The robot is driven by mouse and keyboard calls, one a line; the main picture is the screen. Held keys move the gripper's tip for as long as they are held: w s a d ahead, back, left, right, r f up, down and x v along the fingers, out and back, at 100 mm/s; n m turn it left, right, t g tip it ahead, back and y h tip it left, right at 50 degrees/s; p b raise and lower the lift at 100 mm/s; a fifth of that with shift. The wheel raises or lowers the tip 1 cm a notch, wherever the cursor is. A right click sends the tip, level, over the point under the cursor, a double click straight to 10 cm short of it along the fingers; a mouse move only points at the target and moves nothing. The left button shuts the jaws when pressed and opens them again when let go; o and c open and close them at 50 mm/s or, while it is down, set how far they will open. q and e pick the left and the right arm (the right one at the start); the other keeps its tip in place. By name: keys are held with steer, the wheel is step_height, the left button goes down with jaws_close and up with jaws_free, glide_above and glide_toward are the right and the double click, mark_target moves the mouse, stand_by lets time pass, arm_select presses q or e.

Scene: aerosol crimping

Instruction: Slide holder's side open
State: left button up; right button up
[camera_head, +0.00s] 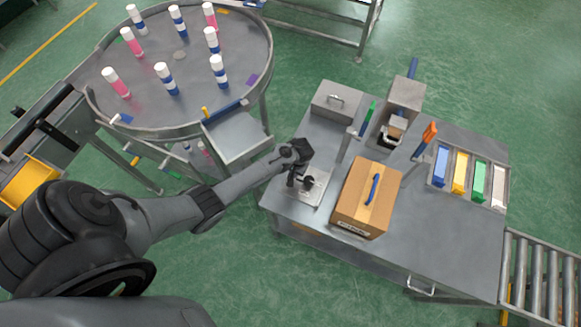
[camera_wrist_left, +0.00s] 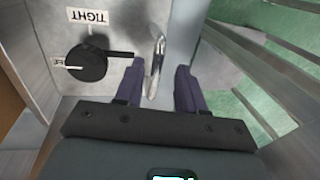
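The holder (camera_head: 313,188) is a small metal fixture at the front left of the metal table, partly hidden by my left gripper. In the left wrist view its plate (camera_wrist_left: 40,20) carries a black knob (camera_wrist_left: 88,63) beside a "TIGHT" label. A curved metal handle (camera_wrist_left: 155,68) stands at the plate's side edge. My left gripper (camera_head: 294,181) is over the holder. In the wrist view its two dark fingers (camera_wrist_left: 157,86) are apart, one on each side of the handle, with a visible gap at least on the right. My right gripper is not in view.
A cardboard box (camera_head: 352,212) with a blue handle stands right of the holder. A grey lidded box (camera_head: 336,100) and a press-like machine (camera_head: 405,98) stand behind. Coloured bins (camera_head: 460,173) are at the right. A round table (camera_head: 180,55) with several bottles is at the upper left.

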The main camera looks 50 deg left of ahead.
arm_select(q)
steer(key=shift+r, duration=0.1)
step_height(320, 180, up, 10)
steer(key=d, duration=0.2)
steer(key=shift+w+r+p, duration=0.2)
steer(key=shift+w+p, duration=0.2)
steer(key=shift+p, duration=0.05)
